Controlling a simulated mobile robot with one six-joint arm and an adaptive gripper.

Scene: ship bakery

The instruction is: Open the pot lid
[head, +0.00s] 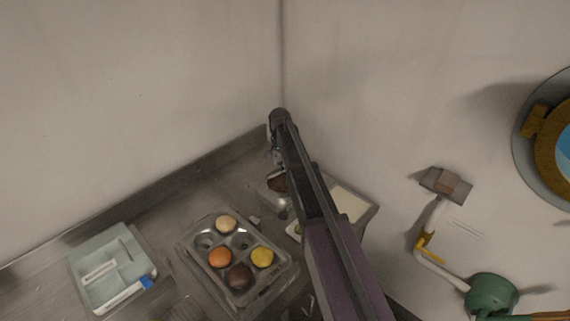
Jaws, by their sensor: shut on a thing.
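A small metal pot (275,192) stands on the steel counter in the corner, partly hidden behind my arm. Something brown shows at its top. My gripper (276,158) is just above the pot, small and mostly covered by my own arm. It is shut on what seems to be the pot lid. The lid's outline is too small and hidden to make out clearly, and I cannot tell how far it is from the rim.
A metal muffin tin (191,249) with several coloured round pieces stands in front left of the pot. A pale blue tray (81,270) is further left. A pale board (348,204) lies right of my arm. A green pot-like fixture (491,296) is at the right wall.

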